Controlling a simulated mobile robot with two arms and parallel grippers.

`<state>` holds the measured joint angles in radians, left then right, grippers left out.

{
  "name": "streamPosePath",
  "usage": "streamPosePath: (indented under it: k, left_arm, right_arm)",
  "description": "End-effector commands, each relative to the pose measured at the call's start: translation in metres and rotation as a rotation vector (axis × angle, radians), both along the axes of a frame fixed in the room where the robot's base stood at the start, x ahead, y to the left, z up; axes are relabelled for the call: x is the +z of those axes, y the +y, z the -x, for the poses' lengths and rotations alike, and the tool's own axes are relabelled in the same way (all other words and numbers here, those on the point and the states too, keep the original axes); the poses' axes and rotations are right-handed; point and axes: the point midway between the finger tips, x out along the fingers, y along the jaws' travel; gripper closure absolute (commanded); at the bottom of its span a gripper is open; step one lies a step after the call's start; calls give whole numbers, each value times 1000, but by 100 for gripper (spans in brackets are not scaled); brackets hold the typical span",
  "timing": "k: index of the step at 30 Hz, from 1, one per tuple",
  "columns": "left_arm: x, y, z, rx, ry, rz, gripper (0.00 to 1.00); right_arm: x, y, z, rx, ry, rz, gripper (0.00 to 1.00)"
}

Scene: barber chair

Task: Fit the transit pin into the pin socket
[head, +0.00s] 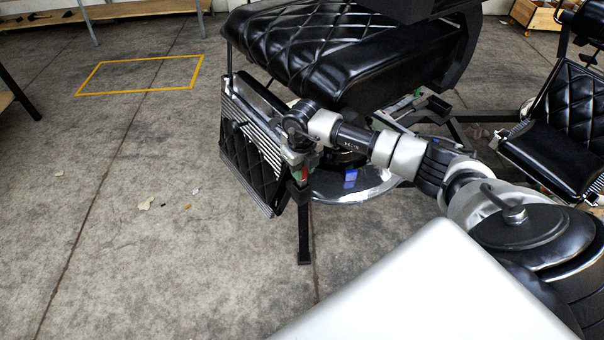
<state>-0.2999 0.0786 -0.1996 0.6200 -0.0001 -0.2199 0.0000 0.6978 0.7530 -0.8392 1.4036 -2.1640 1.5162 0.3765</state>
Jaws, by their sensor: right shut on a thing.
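My right gripper (300,174) is in front of the footrest side of the black barber chair, pointing down. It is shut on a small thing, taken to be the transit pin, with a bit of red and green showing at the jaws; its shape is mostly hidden. I cannot make out the pin socket. My left gripper is not in view.
The quilted black seat (320,50) overhangs my right forearm. The quilted footrest panel (248,150) is just left of the gripper. A round chrome base (350,188) lies behind it. A second chair (562,125) stands right.

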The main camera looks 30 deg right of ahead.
Motion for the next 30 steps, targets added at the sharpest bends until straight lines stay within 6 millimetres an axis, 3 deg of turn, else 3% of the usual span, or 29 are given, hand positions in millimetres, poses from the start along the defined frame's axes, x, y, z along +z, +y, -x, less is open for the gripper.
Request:
streamPosePath:
  k: [4, 15, 16, 20, 30]
  left_arm:
    - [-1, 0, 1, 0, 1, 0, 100]
    - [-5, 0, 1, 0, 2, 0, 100]
    - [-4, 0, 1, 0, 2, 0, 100]
    - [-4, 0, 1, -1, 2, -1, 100]
    - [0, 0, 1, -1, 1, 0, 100]
  right_arm:
    - [-21, 1, 0, 0, 2, -2, 100]
    - [-27, 0, 0, 1, -1, -1, 100]
    - [-26, 0, 0, 1, 0, -1, 70]
    - [-25, 0, 0, 1, 0, -1, 50]
    - [-21, 0, 0, 2, 0, -1, 47]
